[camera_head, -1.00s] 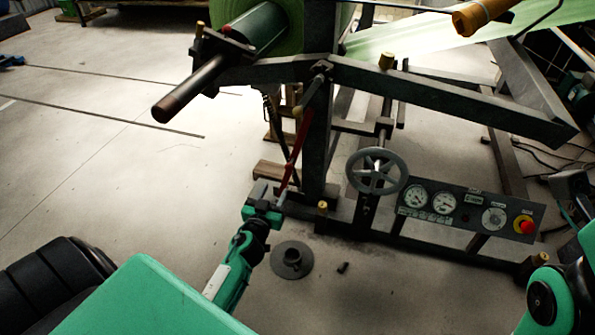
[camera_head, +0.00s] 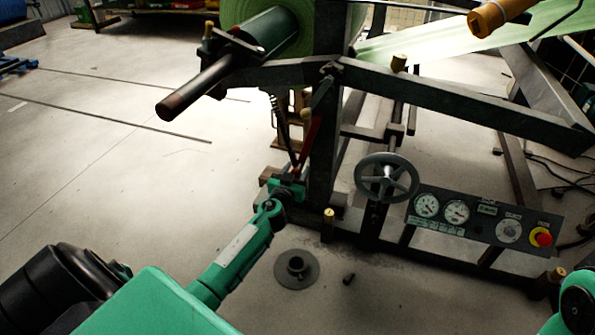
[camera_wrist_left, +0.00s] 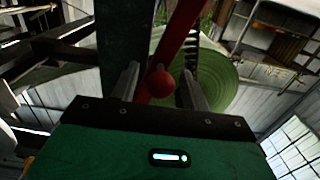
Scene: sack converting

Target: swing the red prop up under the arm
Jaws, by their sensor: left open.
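The red prop (camera_head: 311,133) is a thin bar hanging steeply along the dark upright post, its lower end at my left gripper (camera_head: 292,184). In the left wrist view the prop (camera_wrist_left: 179,38) runs upward, with a red ball knob (camera_wrist_left: 160,83) at its near end. My left gripper (camera_wrist_left: 160,90) is open, with one finger on each side of the knob; contact cannot be told. The dark arm (camera_head: 285,72) above carries the green roll (camera_head: 268,32) on its shaft and meets the post's top. My right gripper is out of view.
A handwheel (camera_head: 386,178) and a gauge panel (camera_head: 482,217) with a red button stand right of the post. A round grey base (camera_head: 296,269) lies on the floor in front. A dark shaft end (camera_head: 190,92) juts out left.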

